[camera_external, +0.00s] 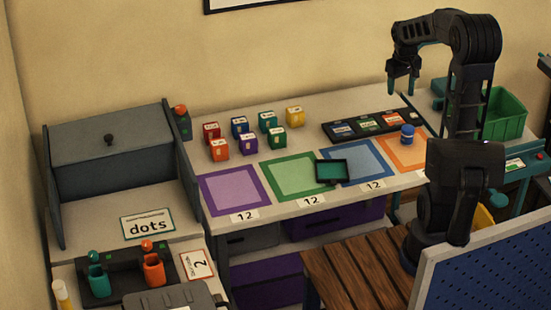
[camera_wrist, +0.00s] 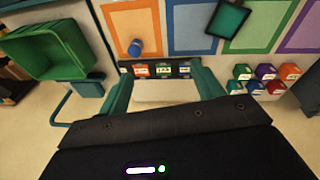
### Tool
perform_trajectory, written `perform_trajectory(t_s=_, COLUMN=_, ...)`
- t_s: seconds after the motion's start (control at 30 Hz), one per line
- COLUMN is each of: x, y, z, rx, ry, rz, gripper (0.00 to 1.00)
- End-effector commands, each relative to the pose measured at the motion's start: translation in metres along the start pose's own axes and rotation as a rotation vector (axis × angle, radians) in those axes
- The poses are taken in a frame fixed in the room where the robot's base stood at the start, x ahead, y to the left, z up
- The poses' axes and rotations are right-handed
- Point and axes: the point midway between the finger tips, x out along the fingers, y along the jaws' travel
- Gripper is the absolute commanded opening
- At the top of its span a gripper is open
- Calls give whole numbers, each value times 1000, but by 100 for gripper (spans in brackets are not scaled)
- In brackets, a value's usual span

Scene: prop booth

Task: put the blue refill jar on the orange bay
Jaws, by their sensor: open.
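The blue refill jar (camera_external: 407,133) stands upright at the back part of the orange bay (camera_external: 407,158), a square marked on the table's right end. In the wrist view the blue jar (camera_wrist: 134,48) shows at the near edge of the orange square (camera_wrist: 130,20). My gripper (camera_external: 402,88) is raised above the back right of the table, apart from the jar and pointing down. Its teal fingers (camera_wrist: 165,84) are spread with nothing between them.
A dark rack with coloured labels (camera_external: 369,123) lies behind the blue bay. A teal tray (camera_external: 333,182) straddles the green and blue bays. Several coloured boxes (camera_external: 249,143) stand at the back. A green bin (camera_external: 506,115) is to the right. The purple bay (camera_external: 233,190) is clear.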

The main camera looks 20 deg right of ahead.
Motion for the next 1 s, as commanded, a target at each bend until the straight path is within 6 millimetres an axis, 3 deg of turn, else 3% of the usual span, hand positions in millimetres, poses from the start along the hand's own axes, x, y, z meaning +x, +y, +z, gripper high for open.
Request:
perform_trajectory(t_s=0.2, x=-43, y=-31, z=40, rx=36, ry=60, rz=4, gripper=66)
perform_trajectory(t_s=0.5, x=-83, y=-67, z=102, rx=89, ry=138, rz=-13, gripper=66)
perform_trajectory(t_s=0.8, x=-102, y=-94, z=161, rx=134, ry=208, rz=-51, gripper=66)
perform_trajectory(t_s=1.0, x=-105, y=-102, z=180, rx=150, ry=228, rz=-68, gripper=66)
